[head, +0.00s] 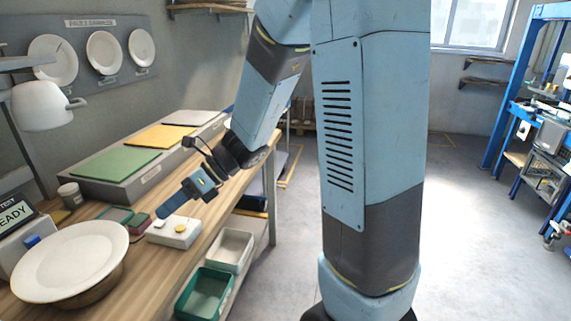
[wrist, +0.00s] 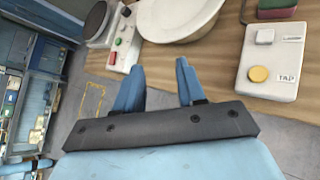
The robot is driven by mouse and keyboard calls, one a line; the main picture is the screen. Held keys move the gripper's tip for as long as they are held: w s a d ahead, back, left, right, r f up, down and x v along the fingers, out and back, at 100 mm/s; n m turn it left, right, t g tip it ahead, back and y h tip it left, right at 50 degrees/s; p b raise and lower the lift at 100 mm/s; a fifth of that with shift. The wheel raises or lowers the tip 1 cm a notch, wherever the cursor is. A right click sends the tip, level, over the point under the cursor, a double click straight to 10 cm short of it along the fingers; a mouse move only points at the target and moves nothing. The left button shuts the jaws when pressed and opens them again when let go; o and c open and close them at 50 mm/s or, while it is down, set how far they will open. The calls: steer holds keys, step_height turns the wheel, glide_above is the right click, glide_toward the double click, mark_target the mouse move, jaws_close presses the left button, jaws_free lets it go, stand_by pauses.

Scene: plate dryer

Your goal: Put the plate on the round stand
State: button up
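The white plate (head: 70,261) lies at the left front of the wooden table in the head view. It rests on a brownish rounded support (head: 98,290), mostly hidden beneath it. The plate's lower edge shows at the top of the wrist view (wrist: 180,22). Left of it there is a grey round disc (wrist: 100,22), possibly the round stand, beside a white box with buttons (wrist: 123,42). My gripper (wrist: 159,66) has its two blue fingers apart with nothing between them. In the head view my gripper (head: 170,206) is above the table, right of the plate and not touching it.
A white TAP box (head: 174,231) with a yellow button lies under my gripper. A grey unit with coloured pads (head: 118,163) is behind. Bins (head: 207,294) sit below the table edge.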

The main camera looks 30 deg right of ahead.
steer(key=s+d+r+n+t+h, duration=0.2)
steer(key=s+d+r+n+h, duration=0.4)
steer(key=d+n, duration=0.4)
steer(key=s+d+r+n+t+h, duration=0.3)
steer(key=s+d+r+n+h, duration=0.2)
steer(key=s+d+n, duration=0.3)
steer(key=d+n+h, duration=0.1)
steer(key=d+n, duration=0.2)
steer(key=n, duration=0.2)
steer(key=shift+r+n+t, duration=0.3)
steer(key=shift+r+n, duration=0.05)
steer(key=shift+n, duration=0.05)
steer(key=shift+a, duration=0.2)
